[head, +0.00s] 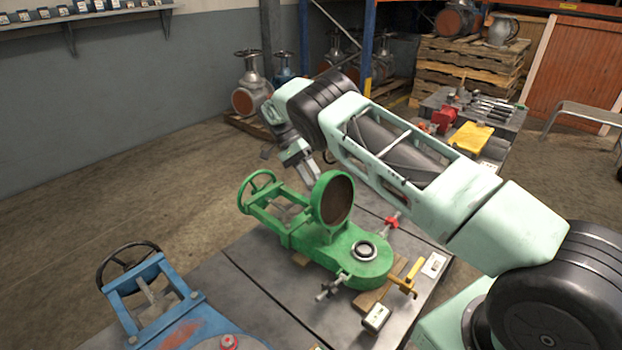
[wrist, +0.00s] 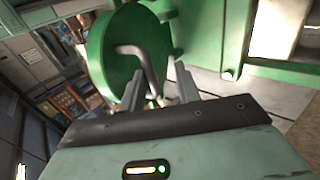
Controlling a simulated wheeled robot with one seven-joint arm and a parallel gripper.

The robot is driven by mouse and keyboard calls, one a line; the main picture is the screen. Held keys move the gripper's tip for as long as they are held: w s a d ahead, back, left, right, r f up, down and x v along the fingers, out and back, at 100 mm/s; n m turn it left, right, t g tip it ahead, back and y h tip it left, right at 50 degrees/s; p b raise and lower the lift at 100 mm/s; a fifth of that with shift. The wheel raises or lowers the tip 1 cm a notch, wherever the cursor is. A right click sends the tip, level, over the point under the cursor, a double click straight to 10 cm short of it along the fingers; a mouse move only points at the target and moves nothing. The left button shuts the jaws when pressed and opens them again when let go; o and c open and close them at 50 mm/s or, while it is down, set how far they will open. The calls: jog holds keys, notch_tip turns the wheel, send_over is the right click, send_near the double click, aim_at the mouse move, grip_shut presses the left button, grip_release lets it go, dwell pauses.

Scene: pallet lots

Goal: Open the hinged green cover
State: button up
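The green valve (head: 345,250) lies on the table, with a round green ring standing upright on it. Its rusty inner face (head: 336,201) is turned toward the right in the head view. In the wrist view a thick round green cover (wrist: 112,60) carries a bent grey handle (wrist: 143,60). I cannot tell whether the cover is ajar or shut. My gripper (head: 312,172) is at the ring's left, far side. In the wrist view my gripper (wrist: 160,88) has its fingers apart, with the handle's lower end between or just beyond them; contact cannot be told.
A green handwheel (head: 258,186) sits left of the ring. A red clamp (head: 391,222) and a yellow clamp (head: 408,281) stand at the valve's right. A blue valve (head: 165,305) is at the front left. Tools lie on another table (head: 470,110) behind my arm.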

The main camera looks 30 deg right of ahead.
notch_tip(320, 180, up, 10)
jog(key=b, duration=0.1)
jog(key=shift+a, duration=0.1)
dwell(0.6)
jog(key=s+a+r+n+t+y, duration=0.2)
jog(key=s+a+r+n, duration=0.2)
jog(key=s+a+n, duration=0.35)
jog(key=s+a+r+n+t+y, duration=0.1)
jog(key=s+a+r+n+t, duration=0.2)
jog(key=s+a, duration=0.65)
jog(key=s+a+n+t+p, duration=0.1)
jog(key=s+a+n+t, duration=0.2)
jog(key=s+n, duration=0.8)
jog(key=s+f, duration=0.1)
jog(key=s, duration=1)
jog(key=shift+y+p, duration=0.3)
jog(key=shift+s, duration=0.1)
